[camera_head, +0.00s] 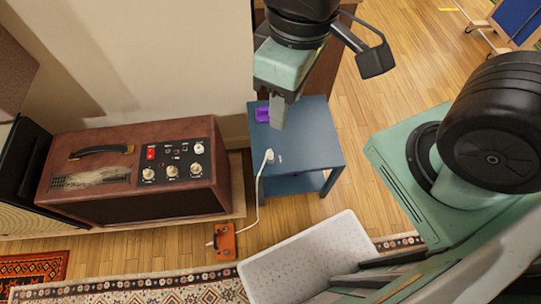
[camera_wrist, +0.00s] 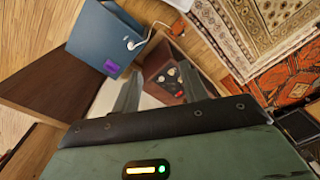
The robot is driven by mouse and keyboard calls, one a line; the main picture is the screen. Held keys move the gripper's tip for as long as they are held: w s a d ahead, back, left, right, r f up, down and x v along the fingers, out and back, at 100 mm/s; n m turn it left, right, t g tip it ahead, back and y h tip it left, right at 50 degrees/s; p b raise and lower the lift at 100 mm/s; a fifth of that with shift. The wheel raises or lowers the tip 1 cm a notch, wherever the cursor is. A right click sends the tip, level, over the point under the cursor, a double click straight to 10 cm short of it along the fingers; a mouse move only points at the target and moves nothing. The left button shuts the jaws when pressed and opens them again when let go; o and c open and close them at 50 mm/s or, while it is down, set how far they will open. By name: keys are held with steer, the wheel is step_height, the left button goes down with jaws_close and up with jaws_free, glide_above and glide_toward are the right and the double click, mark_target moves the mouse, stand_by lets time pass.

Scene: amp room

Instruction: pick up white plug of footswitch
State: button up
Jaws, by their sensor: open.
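The white plug (camera_head: 269,156) rests on the blue side table (camera_head: 310,155) near its left edge. Its white cable runs over that edge down to the orange footswitch (camera_head: 225,242) on the floor. In the wrist view the plug (camera_wrist: 130,43) shows on the table, and the footswitch (camera_wrist: 177,28) lies beyond it. My gripper (camera_head: 279,118) is above the far part of the table, apart from the plug. In the wrist view my gripper (camera_wrist: 160,88) has its two fingers spread with nothing between them.
A purple object (camera_head: 262,115) lies at the table's back left. A brown amplifier (camera_head: 140,205) with knobs stands left of the table. A pale speckled box-like surface (camera_head: 300,262) is in front, near my base. Patterned rugs (camera_head: 190,288) cover the floor at the front left.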

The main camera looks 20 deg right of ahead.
steer(key=w+d+f+n+t+b, duration=0.1)
steer(key=w+d+f+b, duration=0.25)
steer(key=w+f, duration=0.35)
steer(key=w+d+f+n+b, duration=0.1)
steer(key=w+d+f+b, duration=0.1)
steer(key=w+f+b, duration=0.5)
steer(key=n+b, duration=0.2)
glide_above(271, 153)
steer(key=s+d, duration=0.3)
step_height(271, 153, down, 12)
steer(key=f+n+y+b, duration=0.1)
steer(key=f+b, duration=0.2)
steer(key=f, duration=0.5)
steer(key=w+f+n+y+b, duration=0.1)
steer(key=f+b, duration=0.3)
steer(key=f, duration=0.3)
steer(key=w+f+y+b, duration=0.1)
steer(key=f+b, duration=0.3)
steer(key=f, duration=0.4)
steer(key=shift+w+a+f+n+y, duration=0.15)
steer(key=shift+a+f+n+y, duration=0.15)
steer(key=shift+a+f+n, duration=0.1)
steer(key=shift+w+b+x, duration=0.2)
steer(key=shift+b+x, duration=0.45)
steer(key=shift+x, duration=0.8)
steer(key=shift+w+b+x, duration=0.15)
steer(key=shift+b+x, duration=0.45)
steer(key=shift+x, duration=0.9)
steer(key=shift+a+r, duration=0.1)
steer(key=shift+r, duration=0.05)
